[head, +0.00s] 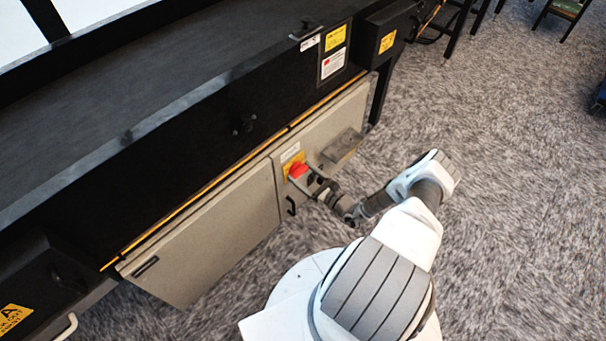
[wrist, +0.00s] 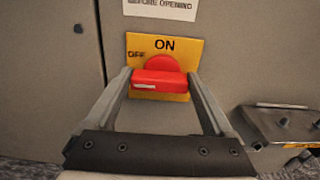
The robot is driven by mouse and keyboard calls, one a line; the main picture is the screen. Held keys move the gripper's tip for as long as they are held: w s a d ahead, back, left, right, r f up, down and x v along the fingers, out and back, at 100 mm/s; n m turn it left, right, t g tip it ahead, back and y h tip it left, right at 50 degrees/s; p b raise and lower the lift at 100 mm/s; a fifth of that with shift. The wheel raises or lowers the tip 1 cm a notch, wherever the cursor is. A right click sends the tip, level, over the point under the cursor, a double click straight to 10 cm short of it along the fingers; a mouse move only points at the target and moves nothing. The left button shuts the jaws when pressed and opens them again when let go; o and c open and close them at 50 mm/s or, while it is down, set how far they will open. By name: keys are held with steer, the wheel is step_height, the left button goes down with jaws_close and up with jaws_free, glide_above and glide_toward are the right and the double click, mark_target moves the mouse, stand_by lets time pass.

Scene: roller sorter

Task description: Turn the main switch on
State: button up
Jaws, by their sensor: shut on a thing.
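The main switch (wrist: 160,82) is a red rotary knob on a yellow plate (wrist: 190,48), centred in the wrist view. The plate reads ON at the top and OFF at the left. The knob's bar lies level, with a white mark on its left end, on the OFF side. My gripper (wrist: 158,76) has one finger at each end of the bar and is shut on it. In the head view the red switch (head: 298,170) sits on the grey cabinet front, with my gripper (head: 306,178) against it.
A small metal shelf (wrist: 285,122) juts out at the right of the switch. Open carpet (head: 500,220) lies to the right.

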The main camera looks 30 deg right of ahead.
steer(key=shift+c, duration=0.7)
steer(key=shift+m+b, duration=0.3)
steer(key=shift+m, duration=0.1)
steer(key=shift+d+f+m+b, duration=0.15)
steer(key=shift+m+b, duration=0.4)
steer(key=shift+m, duration=0.45)
steer(key=m+b, duration=0.2)
steer(key=m, duration=0.4)
steer(key=shift+b, duration=0.35)
steer(key=m, duration=0.4)
steer(key=shift+d+m+b, duration=0.1)
steer(key=shift+m+b, duration=0.2)
steer(key=shift+m, duration=0.1)
steer(key=m, duration=0.4)
steer(key=shift+w, duration=0.1)
steer(key=shift+m, duration=0.3)
